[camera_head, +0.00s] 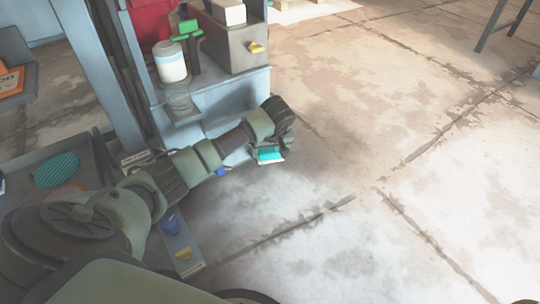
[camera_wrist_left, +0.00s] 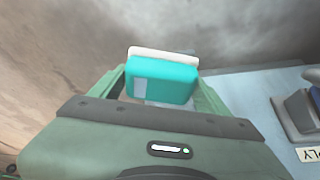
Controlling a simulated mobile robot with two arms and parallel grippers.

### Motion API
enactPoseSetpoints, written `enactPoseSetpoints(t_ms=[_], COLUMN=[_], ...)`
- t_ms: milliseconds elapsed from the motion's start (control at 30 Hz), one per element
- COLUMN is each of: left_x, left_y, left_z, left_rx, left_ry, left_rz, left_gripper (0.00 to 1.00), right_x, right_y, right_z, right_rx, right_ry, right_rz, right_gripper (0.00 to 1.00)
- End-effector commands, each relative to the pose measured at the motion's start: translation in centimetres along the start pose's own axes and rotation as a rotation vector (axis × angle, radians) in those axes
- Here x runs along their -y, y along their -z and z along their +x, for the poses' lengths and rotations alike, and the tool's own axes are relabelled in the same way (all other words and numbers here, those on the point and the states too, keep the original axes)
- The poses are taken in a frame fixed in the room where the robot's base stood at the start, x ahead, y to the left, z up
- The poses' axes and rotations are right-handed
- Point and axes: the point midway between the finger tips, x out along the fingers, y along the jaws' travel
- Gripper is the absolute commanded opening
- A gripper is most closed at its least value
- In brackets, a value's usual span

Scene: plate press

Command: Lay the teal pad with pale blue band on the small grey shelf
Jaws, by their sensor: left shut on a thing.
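The teal pad (camera_head: 269,155) is in my left gripper (camera_head: 275,146), out past the right side of the blue-grey stepped unit and above the floor. In the left wrist view the teal pad (camera_wrist_left: 175,82) sits between the two green fingers, with a pale blue band patch on its near face and a white layer along its far edge. The left gripper (camera_wrist_left: 160,88) is shut on it. A small grey shelf (camera_head: 186,117) juts from the unit with a clear glass jar on it; I cannot tell for sure that it is the named shelf. My right gripper is out of view.
A white jar (camera_head: 171,64), a green-topped item (camera_head: 189,30) and a grey bin (camera_head: 236,50) stand on the unit. A tray at left holds a striped teal disc (camera_head: 56,170). The floor to the right is clear.

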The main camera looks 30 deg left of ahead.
Motion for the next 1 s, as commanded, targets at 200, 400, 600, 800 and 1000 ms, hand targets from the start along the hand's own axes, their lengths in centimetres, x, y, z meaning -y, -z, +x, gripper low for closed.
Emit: enactPoseSetpoints(t_ms=[200,400,600,800,1000], left_x=[0.0,0.0,0.0,0.0,0.0], left_y=[0.1,-0.1,-0.1,-0.1,0.4], left_z=[-0.1,0.2,0.2,0.1,-2.5], left_rx=[0.000,0.000,0.000,0.001,-0.002], left_ry=[-0.001,0.000,0.000,-0.001,-0.002], left_rz=[0.000,0.001,0.000,0.000,0.000], left_gripper=[0.37,0.82,0.98,0.98,0.98], right_x=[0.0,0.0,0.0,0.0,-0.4], right_y=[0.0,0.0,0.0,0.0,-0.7], right_z=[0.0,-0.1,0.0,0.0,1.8], right_rx=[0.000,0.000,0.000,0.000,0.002], right_ry=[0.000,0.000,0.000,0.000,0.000], right_rz=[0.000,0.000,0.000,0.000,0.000], right_gripper=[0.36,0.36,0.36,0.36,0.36])
